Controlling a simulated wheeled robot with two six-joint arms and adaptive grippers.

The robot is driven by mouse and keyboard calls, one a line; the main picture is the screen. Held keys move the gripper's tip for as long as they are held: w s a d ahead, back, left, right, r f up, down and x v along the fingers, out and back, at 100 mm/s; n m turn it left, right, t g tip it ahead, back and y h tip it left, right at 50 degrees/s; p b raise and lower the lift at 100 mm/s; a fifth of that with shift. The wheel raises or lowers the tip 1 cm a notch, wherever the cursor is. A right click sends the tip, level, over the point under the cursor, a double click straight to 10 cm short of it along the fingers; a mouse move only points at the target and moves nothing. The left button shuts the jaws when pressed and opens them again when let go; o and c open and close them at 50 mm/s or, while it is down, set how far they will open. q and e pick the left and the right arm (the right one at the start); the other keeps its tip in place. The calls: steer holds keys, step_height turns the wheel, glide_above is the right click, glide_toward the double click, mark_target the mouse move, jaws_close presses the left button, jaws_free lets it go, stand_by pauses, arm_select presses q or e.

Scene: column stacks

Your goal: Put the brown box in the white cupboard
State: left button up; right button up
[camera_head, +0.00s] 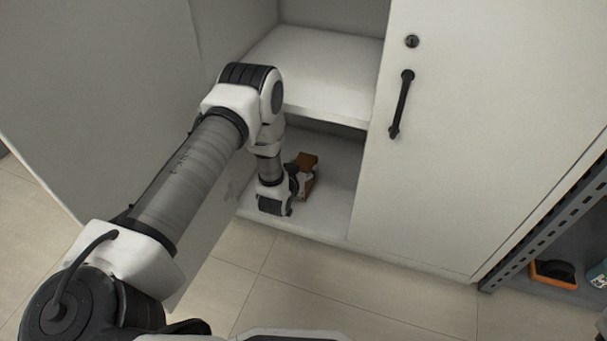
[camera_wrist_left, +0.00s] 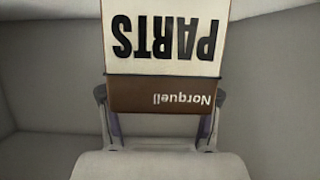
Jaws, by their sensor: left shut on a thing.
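The brown box (camera_head: 307,161) is in the lower compartment of the white cupboard (camera_head: 325,72), low over or on its floor; I cannot tell if it touches. In the left wrist view the box (camera_wrist_left: 160,95) shows a white label reading "PARTS" and a brown band reading "Norquell", both upside down. My left gripper (camera_head: 299,181) is shut on the box inside the cupboard, with a finger on each side of it (camera_wrist_left: 160,120). The gripper and wrist hide part of the box in the head view. My right gripper is not in view.
The cupboard's right door (camera_head: 480,130) is shut, with a black handle (camera_head: 401,104). The left door (camera_head: 110,90) stands open beside my arm. A shelf (camera_head: 320,75) lies above the box. A grey metal rack (camera_head: 560,215) stands at the right. The tiled floor in front is clear.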

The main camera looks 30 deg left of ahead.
arm_select(q)
steer(key=shift+f, duration=0.2)
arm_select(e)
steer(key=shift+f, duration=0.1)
arm_select(q)
steer(key=o, duration=1.4)
steer(key=shift+o, duration=0.2)
steer(key=shift+r, duration=0.15)
steer(key=shift+s+r+p, duration=0.2)
steer(key=shift+r+p, duration=0.05)
steer(key=shift+p, duration=0.25)
steer(key=p+v, duration=0.6)
steer(key=v, duration=0.5)
steer(key=s+d+f+g+h, duration=0.1)
steer(key=s+d+g, duration=0.3)
steer(key=s, duration=0.5)
steer(key=s+d+f+m+g+h, duration=0.1)
steer(key=s+d+g, duration=0.2)
steer(key=s, duration=0.6)
steer(key=s+d+f+m+g+h, duration=0.1)
steer(key=s+d+g, duration=0.3)
steer(key=s, duration=0.5)
steer(key=shift+d+g, duration=0.3)
steer(key=shift+g, duration=0.7)
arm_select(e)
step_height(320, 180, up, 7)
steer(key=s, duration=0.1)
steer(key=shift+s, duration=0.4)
